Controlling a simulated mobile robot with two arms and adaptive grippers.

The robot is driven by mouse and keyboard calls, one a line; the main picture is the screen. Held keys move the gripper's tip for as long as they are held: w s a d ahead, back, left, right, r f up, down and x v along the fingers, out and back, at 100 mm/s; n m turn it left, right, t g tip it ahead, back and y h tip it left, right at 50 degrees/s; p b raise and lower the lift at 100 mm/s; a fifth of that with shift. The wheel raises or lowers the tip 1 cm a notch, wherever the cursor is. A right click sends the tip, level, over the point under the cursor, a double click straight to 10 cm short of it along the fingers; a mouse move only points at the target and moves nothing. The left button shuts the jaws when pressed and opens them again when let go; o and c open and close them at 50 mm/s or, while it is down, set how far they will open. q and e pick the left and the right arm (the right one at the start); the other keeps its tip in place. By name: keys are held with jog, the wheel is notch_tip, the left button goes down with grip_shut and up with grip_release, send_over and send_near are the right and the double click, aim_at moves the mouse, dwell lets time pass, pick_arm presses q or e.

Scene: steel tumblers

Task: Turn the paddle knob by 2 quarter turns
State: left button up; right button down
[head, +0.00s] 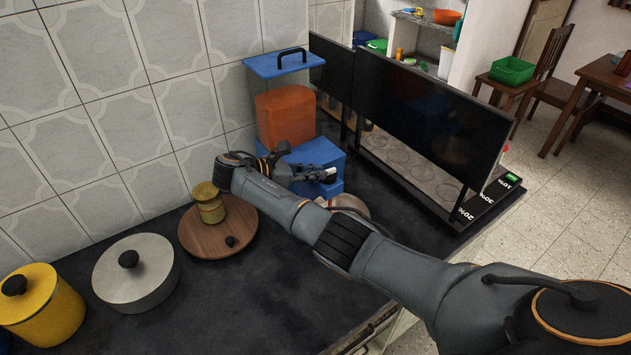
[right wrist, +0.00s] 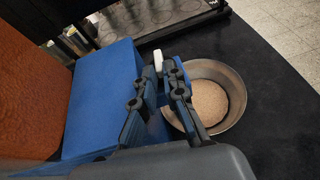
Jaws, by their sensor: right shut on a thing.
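A dispenser stands against the tiled wall, with a blue base (head: 318,154), an orange body (head: 286,116) and a blue lid with a black handle (head: 285,63). My right gripper (head: 326,175) is at the front of the base, shut on the paddle knob. In the right wrist view, a pale end of the paddle knob (right wrist: 158,61) shows between the fingertips of the gripper (right wrist: 166,80); the rest is hidden by the fingers. A metal bowl (head: 349,202) stands below, partly behind my arm; its brownish contents (right wrist: 208,102) show in the right wrist view. My left gripper is out of view.
A round wooden board (head: 200,240) with a yellow jar (head: 209,207) is left of my arm. A grey lidded pot (head: 137,277) and a yellow pot (head: 42,309) stand further left. A dark upright panel (head: 425,118) stands to the right. Dark counter is clear at front.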

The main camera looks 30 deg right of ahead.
jog(key=shift+w+m+g+b, duration=0.2)
jog(key=shift+m+g+b, duration=0.3)
jog(key=shift+g+b, duration=0.1)
jog(key=shift+d, duration=0.1)
jog(key=c, duration=1.4)
grip_release()
jog(key=shift+v, duration=4)
